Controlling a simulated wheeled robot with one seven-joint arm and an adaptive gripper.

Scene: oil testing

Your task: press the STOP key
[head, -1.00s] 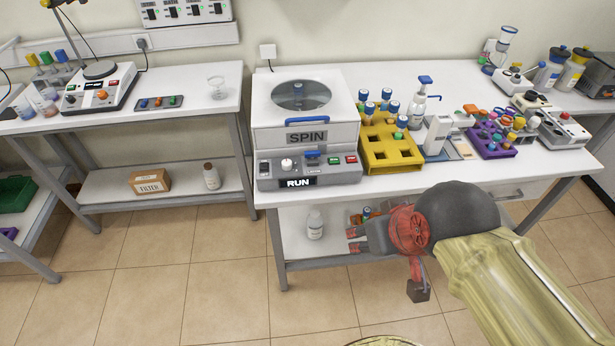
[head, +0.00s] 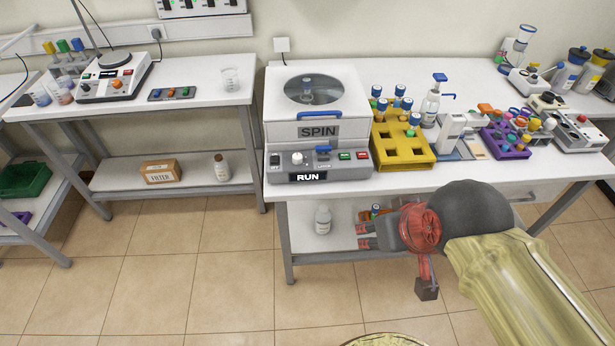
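The centrifuge (head: 318,120) marked SPIN stands at the left end of the middle bench, its front display reading RUN. Its front panel (head: 285,177) has a round knob (head: 297,158), a blue latch (head: 323,151), a green key (head: 345,156) and a red key (head: 363,155) at the right end. The key lettering is too small to read. My gripper (head: 362,236) points left, in front of the bench and below its top in the picture, apart from the panel. Its two red-tipped fingers show a gap with nothing between them.
A yellow rack (head: 403,158) with blue-capped tubes stands right of the centrifuge, then a pump bottle (head: 431,105) and a purple rack (head: 507,152). A white bottle (head: 323,219) stands on the lower shelf behind my gripper. The floor left of my arm is clear.

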